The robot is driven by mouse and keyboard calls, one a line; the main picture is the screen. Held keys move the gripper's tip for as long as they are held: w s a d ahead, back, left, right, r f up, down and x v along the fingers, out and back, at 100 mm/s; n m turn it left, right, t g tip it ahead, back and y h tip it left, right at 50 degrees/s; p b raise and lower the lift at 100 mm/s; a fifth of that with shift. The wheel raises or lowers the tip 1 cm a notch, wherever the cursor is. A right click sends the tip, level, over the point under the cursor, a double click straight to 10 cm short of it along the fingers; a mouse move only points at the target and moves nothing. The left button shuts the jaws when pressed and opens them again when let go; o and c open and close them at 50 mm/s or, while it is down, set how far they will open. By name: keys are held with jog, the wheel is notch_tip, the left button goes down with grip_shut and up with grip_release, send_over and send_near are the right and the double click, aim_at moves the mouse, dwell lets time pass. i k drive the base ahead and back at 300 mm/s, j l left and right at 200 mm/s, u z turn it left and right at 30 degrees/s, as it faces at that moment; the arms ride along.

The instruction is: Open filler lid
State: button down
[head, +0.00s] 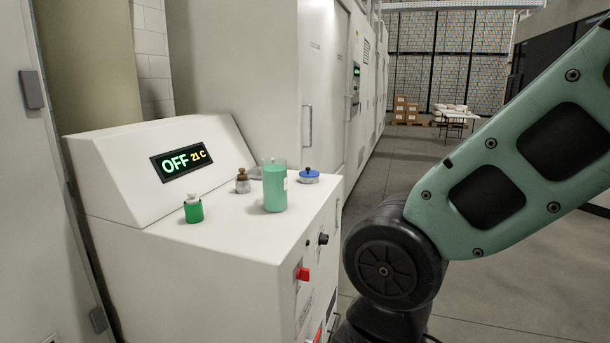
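A white machine with a flat top (225,225) stands at the left centre. The frame does not show which one is the filler lid. My arm (500,165) crosses the right side, to the right of the machine. My gripper is out of view.
A green-bodied bottle (194,211) stands at the top's front left. A red switch (302,273) and black knob (323,239) stick out of the right side. Tall white cabinets (260,75) stand behind. Open floor lies right.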

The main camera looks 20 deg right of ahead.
aim_at(308, 173)
jog(key=i+l+u, duration=0.3)
jog(key=i+l, duration=0.2)
jog(key=i+l+u, duration=0.1)
jog(key=i+l, duration=0.15)
jog(key=l, duration=0.15)
jog(key=i+l+u, duration=0.15)
jog(key=l, duration=0.25)
jog(key=i+l+u, duration=0.15)
jog(key=i+l, duration=0.15)
jog(key=i+l+u, duration=0.15)
jog(key=l, duration=0.3)
jog(key=i+l+u, duration=0.15)
jog(key=l, duration=0.3)
jog(key=i+l+u, duration=0.15)
jog(key=l, duration=0.25)
